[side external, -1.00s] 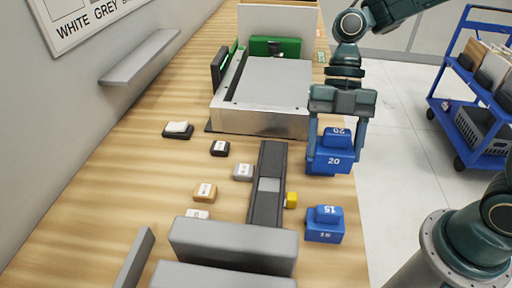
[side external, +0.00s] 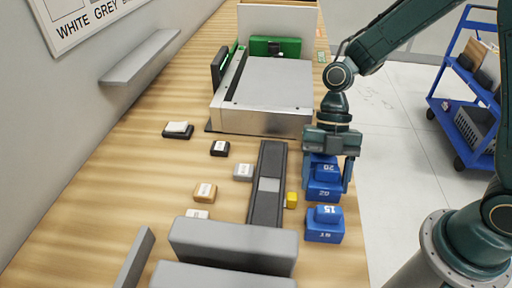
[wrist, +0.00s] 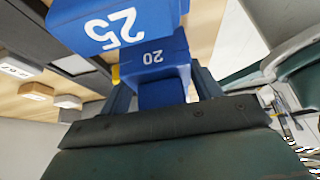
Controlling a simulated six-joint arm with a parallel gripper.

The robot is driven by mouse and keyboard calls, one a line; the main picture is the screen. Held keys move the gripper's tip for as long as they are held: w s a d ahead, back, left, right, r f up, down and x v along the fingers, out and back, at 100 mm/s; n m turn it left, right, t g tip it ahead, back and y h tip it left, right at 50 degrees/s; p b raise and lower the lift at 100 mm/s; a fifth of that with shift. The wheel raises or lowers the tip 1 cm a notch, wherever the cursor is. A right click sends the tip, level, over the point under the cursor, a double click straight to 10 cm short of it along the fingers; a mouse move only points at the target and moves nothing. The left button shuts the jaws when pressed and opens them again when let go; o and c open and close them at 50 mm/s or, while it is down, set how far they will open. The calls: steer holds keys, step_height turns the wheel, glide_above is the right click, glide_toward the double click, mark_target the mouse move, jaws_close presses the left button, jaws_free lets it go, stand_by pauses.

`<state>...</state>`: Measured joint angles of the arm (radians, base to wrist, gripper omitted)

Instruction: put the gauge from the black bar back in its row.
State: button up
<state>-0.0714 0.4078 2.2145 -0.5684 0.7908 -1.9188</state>
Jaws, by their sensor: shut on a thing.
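My gripper (side external: 330,183) is shut on the blue gauge 20 (side external: 326,168), with a finger on each side of its upper part. The gauge is upright and low over the table's right edge; I cannot tell if it touches the table.
A yellow block (side external: 291,199) sits between the bar and the gauges. Several small labelled blocks lie left of the bar, including a tan one (side external: 205,193). A metal machine bed (side external: 265,80) stands behind. Grey rails (side external: 235,245) are in front.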

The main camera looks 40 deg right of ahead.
steer(key=shift+f, duration=0.55)
steer(key=shift+f, duration=0.15)
steer(key=o, duration=0.8)
steer(key=shift+c, duration=0.2)
steer(key=shift+r, duration=0.2)
steer(key=v, duration=1.2)
